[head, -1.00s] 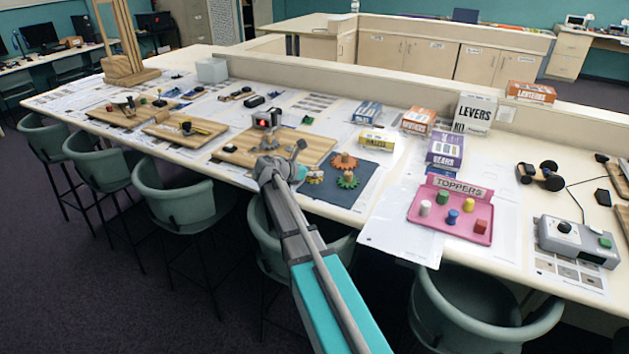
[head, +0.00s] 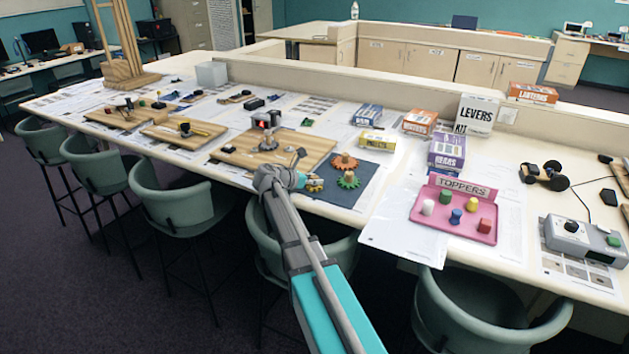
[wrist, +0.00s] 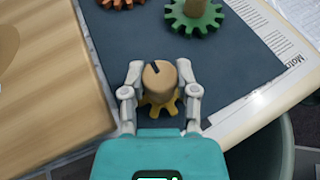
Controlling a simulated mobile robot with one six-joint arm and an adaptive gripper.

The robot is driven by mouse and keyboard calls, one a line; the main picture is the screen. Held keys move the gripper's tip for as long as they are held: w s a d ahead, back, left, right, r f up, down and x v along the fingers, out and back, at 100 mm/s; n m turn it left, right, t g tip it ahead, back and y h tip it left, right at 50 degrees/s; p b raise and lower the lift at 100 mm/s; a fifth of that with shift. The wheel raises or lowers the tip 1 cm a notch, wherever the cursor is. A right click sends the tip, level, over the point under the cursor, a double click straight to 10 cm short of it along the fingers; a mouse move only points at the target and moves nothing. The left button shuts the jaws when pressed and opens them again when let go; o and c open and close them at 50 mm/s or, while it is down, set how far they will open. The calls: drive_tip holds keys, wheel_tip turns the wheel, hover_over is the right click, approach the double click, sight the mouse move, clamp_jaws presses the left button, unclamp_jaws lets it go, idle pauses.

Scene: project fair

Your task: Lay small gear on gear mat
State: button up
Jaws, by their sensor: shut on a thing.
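The small gear is yellow with a wooden knob (wrist: 160,82); its teeth (wrist: 158,107) show below the knob in the wrist view. My gripper (wrist: 160,88) is shut on the knob, one finger on each side. The gear mat is dark blue (wrist: 225,75), and the gear is over its front part, near the wooden board. I cannot tell whether the gear touches the mat. In the head view the mat (head: 372,180) lies right of my gripper (head: 312,184), which partly hides the small gear.
An orange gear (head: 344,161) and a green gear (head: 348,180) sit on the mat, behind the small gear. A wooden board (head: 245,155) lies left of the mat. Boxes stand behind, and a pink toppers tray (head: 424,208) is to the right. The mat's front right is bare.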

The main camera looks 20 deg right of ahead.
drive_tip(key=shift+f, duration=0.2)
drive_tip(key=o, duration=0.9)
drive_tip(key=shift+r, duration=0.25)
drive_tip(key=shift+s+a+r, duration=0.1)
drive_tip(key=shift+a+r, duration=0.05)
drive_tip(key=shift+a, duration=0.15)
drive_tip(key=p+v, duration=0.4)
drive_tip(key=v, duration=0.7)
drive_tip(key=shift+p, duration=0.35)
drive_tip(key=shift+a, duration=0.15)
